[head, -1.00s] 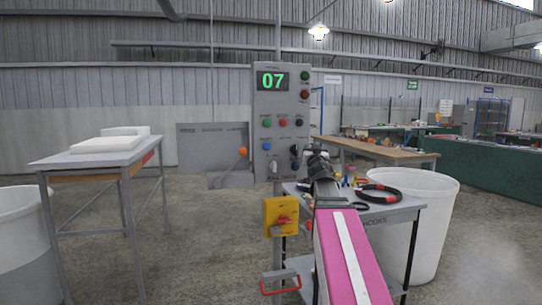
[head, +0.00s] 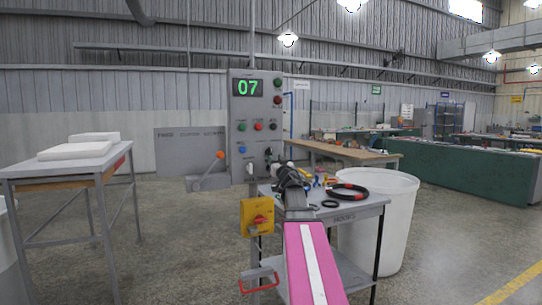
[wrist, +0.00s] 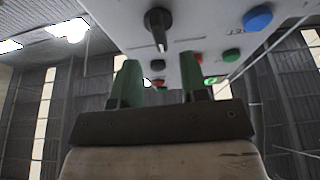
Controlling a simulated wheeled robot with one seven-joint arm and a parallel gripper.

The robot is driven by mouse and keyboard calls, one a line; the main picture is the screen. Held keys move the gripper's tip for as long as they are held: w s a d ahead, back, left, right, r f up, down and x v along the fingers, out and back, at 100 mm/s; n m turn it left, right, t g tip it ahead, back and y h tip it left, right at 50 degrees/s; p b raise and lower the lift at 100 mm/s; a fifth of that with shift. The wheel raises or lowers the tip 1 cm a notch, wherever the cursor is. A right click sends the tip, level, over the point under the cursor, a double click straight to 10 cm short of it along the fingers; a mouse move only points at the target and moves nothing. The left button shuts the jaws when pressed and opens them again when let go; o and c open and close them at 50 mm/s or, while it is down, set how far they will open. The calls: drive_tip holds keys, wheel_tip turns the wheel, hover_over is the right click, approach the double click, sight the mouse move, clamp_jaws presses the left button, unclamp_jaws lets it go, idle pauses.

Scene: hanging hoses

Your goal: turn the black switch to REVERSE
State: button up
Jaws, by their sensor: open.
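The black switch (head: 268,153) sits low on the right side of the grey control panel (head: 238,122). In the wrist view the black switch (wrist: 158,22) shows close up as a round knob with a long handle, just beyond my fingertips. Its labels are not readable, so I cannot tell its setting. My gripper (wrist: 160,78) is open, with two green fingers apart and nothing between them. The fingers seem apart from the switch. In the head view my wrist covers the area just below the panel's lower right, and the fingertips are hard to make out.
A blue button (wrist: 257,18) and a green button (wrist: 231,54) are near the switch. A yellow box with a red knob (head: 257,217) hangs below the panel. A grey cart (head: 345,214) carrying a hose ring stands right, beside a white bin (head: 395,225).

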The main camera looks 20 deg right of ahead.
sight(271, 153)
drive_tip(key=x, duration=0.5)
drive_tip(key=shift+w+r, duration=0.1)
drive_tip(key=shift+w, duration=0.1)
clamp_jaws()
drive_tip(key=shift+n, duration=0.4)
drive_tip(key=n+y, duration=0.1)
drive_tip(key=n, duration=0.2)
drive_tip(key=n+y, duration=0.2)
drive_tip(key=n, duration=0.1)
drive_tip(key=shift+d+g, duration=0.1)
drive_tip(key=shift+g, duration=0.2)
drive_tip(key=n+y, duration=0.1)
drive_tip(key=n, duration=0.1)
drive_tip(key=n+g+y, duration=0.1)
drive_tip(key=n, duration=0.2)
drive_tip(key=shift+n+g+y, duration=0.3)
drive_tip(key=shift+y, duration=0.1)
drive_tip(key=shift+n, duration=0.3)
